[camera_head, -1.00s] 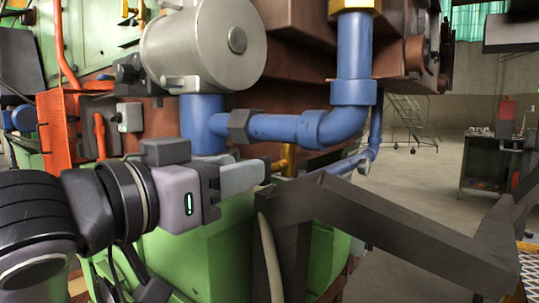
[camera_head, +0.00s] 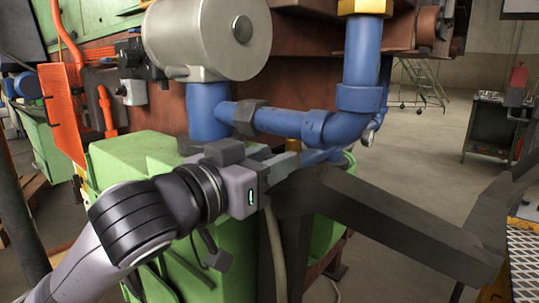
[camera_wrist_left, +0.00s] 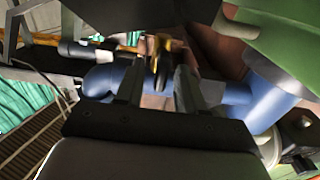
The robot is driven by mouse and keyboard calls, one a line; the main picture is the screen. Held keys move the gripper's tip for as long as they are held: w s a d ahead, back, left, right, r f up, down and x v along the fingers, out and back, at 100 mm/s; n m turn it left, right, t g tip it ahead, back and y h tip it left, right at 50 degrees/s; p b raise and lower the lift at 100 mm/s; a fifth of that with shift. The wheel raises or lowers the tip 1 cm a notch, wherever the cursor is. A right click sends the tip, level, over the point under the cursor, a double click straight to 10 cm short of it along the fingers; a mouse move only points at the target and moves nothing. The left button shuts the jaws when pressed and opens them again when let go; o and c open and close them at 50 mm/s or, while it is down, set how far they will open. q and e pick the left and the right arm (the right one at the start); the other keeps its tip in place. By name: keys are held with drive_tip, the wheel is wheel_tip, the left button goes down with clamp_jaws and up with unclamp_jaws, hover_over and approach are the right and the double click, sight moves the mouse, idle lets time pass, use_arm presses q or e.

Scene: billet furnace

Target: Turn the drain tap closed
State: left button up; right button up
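The drain tap (camera_wrist_left: 172,46), a brass-coloured fitting with a dark part facing me, shows in the left wrist view just beyond the fingertips. My left gripper (camera_wrist_left: 157,74) is open there, one finger on each side of the dark part. I cannot tell whether the fingers touch it. In the head view my left gripper (camera_head: 309,157) reaches in below the blue pipe (camera_head: 290,122), and the tap is hidden behind it. My right gripper is not in view.
A grey cylindrical tank (camera_head: 205,38) sits above the blue pipework. A green housing (camera_head: 135,160) stands behind and below my left arm. A dark angular beam (camera_head: 400,220) crosses the right foreground, close to my gripper. Open floor lies at the right, with a cart (camera_head: 490,130).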

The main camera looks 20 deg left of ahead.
use_arm(q)
drive_tip(key=shift+w, duration=0.1)
clamp_jaws()
